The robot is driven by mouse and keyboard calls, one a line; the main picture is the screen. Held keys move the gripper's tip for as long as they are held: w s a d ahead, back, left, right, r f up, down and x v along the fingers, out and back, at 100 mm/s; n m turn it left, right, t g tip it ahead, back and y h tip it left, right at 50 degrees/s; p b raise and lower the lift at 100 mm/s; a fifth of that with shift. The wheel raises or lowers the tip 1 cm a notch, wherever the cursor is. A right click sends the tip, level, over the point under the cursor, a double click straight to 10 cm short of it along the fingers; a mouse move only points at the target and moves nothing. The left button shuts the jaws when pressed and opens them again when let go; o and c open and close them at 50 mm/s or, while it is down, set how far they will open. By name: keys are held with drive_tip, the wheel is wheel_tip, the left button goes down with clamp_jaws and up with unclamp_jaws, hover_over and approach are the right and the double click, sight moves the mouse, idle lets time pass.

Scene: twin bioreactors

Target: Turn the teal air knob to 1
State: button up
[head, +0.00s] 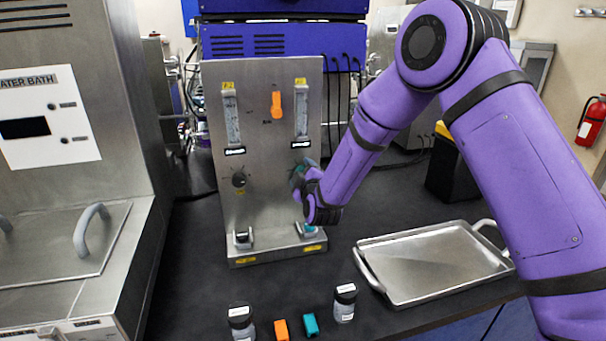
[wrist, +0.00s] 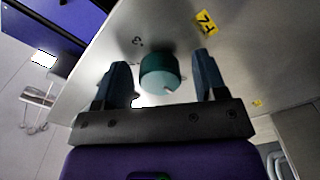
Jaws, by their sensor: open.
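The teal air knob (wrist: 160,72) sticks out of the steel panel in the wrist view, with a small white mark on its face near the lower edge. A printed digit 3 shows on the panel beside it. My gripper (wrist: 163,80) is open, with one dark finger on each side of the knob and a visible gap to both. In the head view my gripper (head: 304,176) is at the panel's right side, below the right flow meter, and hides most of the knob. The digit 1 cannot be made out.
The steel panel (head: 262,150) carries a black knob (head: 239,180), an orange lever (head: 276,104) and two flow meters. A metal tray (head: 430,262) lies at right. Two small jars, an orange block (head: 281,330) and a teal block (head: 311,325) stand at the front. A water bath is at left.

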drive_tip(key=shift+w, duration=0.2)
drive_tip(key=shift+c, duration=0.2)
drive_tip(key=c, duration=0.9)
drive_tip(key=m, duration=1.1)
drive_tip(key=shift+m, duration=0.3)
